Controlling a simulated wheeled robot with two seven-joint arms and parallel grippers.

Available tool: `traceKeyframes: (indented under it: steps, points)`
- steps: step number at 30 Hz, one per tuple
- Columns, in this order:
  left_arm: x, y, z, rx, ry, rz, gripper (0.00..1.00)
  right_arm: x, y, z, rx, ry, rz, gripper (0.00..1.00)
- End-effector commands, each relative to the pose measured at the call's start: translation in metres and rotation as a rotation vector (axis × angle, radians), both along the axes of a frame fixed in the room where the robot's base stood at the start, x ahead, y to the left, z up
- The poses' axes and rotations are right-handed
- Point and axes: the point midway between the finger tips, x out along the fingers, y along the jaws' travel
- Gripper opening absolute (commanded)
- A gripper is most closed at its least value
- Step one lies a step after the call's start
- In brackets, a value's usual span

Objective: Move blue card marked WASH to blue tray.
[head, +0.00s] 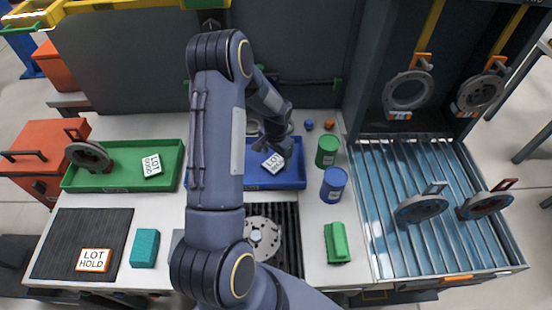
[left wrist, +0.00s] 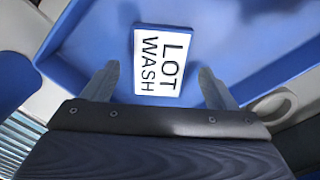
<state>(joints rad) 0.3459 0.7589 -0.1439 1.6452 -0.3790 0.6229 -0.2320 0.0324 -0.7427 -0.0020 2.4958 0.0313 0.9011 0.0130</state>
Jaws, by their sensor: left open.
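The card marked LOT WASH (left wrist: 162,60) has a white face with a thin blue edge. It lies in the blue tray (left wrist: 235,45), face up, and seems to rest on the tray floor. In the head view the card (head: 273,162) is near the middle of the blue tray (head: 283,184), partly close under my gripper. My left gripper (left wrist: 158,75) is open, its two fingers apart on either side of the card, not touching it. In the head view the left gripper (head: 276,142) is over the tray, and my arm hides the tray's left part. My right gripper is not in view.
A green tray (head: 100,186) with another LOT card (head: 152,165) is at the left. A LOT HOLD card (head: 94,260) lies on a dark mat (head: 65,232). Green (head: 327,151) and blue (head: 333,185) cans stand right of the blue tray, beside the hook conveyor (head: 400,230).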

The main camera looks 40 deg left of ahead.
Motion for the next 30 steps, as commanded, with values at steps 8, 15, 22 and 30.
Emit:
traceKeyframes:
  steps: [8, 15, 22, 30]
  points:
    - [0.001, 0.000, 0.060, 0.000, -0.006, 0.000, 0.80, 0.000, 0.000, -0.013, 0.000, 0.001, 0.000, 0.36]
    - [0.001, 0.000, 0.096, 0.000, -0.004, -0.001, 0.80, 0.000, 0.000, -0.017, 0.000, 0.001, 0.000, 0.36]
    - [-0.013, -0.014, 0.136, -0.027, -0.051, 0.028, 0.80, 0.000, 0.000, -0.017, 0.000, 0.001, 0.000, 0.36]
    - [-0.099, -0.089, 0.233, -0.179, -0.254, 0.135, 0.80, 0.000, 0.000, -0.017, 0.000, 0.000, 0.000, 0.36]
